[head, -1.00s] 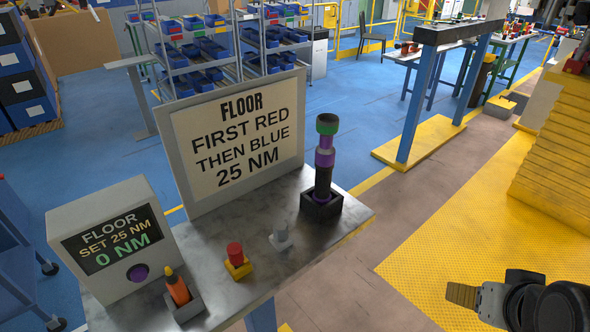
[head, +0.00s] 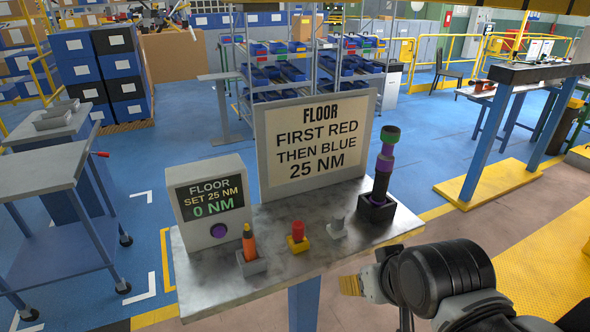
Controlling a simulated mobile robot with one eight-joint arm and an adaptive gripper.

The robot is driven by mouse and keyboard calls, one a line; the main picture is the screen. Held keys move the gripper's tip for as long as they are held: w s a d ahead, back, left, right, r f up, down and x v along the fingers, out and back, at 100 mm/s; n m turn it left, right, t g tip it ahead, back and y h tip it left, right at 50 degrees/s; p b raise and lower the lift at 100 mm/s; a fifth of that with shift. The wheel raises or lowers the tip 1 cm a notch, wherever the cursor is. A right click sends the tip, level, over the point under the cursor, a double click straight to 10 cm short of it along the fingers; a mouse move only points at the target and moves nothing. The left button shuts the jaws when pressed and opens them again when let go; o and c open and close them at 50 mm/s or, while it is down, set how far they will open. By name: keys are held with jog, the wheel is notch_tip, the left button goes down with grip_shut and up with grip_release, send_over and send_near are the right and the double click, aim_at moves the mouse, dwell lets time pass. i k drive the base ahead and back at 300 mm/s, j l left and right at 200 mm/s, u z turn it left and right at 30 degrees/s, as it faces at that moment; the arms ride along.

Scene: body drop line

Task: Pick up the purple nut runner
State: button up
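The purple nut runner (head: 384,164) stands upright in a black holder (head: 376,211) at the right end of the grey work table. It has a dark body, purple bands and a green top; its lower end is hidden in the holder. My gripper (head: 350,285), with yellowish fingertips, is in front of the table's right part, lower in the picture than the nut runner and apart from it. It points left. Its fingers are small and seen side-on, so their gap does not show.
The table (head: 285,267) also holds a grey display box (head: 209,234), an orange-tipped tool (head: 249,241), a red-topped piece (head: 298,231) and a small grey piece (head: 337,226). A sign (head: 316,143) stands behind them. A blue trolley (head: 52,190) is at left.

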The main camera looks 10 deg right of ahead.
aim_at(390, 135)
jog(key=z, duration=2.45)
jog(key=j+u, duration=0.15)
jog(key=u, duration=1.8)
jog(key=l+u, duration=0.2)
jog(key=l, duration=0.15)
jog(key=k+l+u, duration=0.2)
jog(key=i+l, duration=0.05)
jog(key=l, duration=0.05)
